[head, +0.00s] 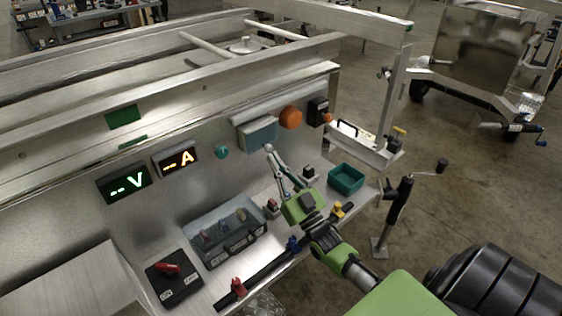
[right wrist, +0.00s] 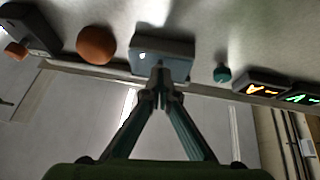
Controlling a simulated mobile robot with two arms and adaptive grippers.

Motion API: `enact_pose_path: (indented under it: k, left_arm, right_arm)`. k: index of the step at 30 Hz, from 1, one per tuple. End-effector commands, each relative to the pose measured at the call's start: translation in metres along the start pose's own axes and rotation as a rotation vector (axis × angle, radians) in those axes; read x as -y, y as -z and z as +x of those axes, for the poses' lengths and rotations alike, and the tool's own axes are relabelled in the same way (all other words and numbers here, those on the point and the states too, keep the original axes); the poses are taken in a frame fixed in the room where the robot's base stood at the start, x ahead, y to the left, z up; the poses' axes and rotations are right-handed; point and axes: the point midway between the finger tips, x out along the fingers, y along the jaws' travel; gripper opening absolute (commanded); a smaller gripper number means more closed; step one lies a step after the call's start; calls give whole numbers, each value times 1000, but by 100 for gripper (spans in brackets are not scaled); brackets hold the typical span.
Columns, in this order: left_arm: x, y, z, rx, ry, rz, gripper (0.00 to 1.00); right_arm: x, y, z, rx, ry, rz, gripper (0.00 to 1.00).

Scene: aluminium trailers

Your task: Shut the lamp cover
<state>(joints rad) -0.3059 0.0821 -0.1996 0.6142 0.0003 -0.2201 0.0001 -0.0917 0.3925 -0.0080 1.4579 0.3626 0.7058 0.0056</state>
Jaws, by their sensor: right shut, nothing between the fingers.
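A pale blue-grey box-like cover (head: 258,134) is mounted on the upright aluminium panel, just left of an orange dome (head: 290,117). I take it to be the lamp cover; I cannot tell how far its lid stands open. It also shows in the right wrist view (right wrist: 163,60), with a small bright spot on its face. My right gripper (head: 269,150) is shut and empty, its fingertips at the cover's lower edge. In the right wrist view the fingertips (right wrist: 160,80) overlap the cover; contact is unclear. My left gripper is out of view.
Left of the cover are a teal knob (head: 222,152) and lit displays (head: 176,159). On the shelf below are a clear-walled switch box (head: 225,238), a red rotary switch (head: 170,270) and a green bin (head: 346,178). A black-handled crank post (head: 396,215) stands at the right.

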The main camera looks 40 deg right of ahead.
Motion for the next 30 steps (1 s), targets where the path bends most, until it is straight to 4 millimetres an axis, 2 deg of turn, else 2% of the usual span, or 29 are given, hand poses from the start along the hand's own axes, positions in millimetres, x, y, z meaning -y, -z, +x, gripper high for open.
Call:
enact_pose_path:
  k: [5,18,24,30]
  left_arm:
    - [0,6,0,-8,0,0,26]
    - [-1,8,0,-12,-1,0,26]
    - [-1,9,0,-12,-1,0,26]
    - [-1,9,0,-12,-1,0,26]
  right_arm:
    - [0,4,-20,1,0,1,0]
    - [-1,47,-95,1,0,0,0]
    - [-2,58,-114,-1,-1,0,0]
    - [-2,60,-117,-2,-1,0,0]
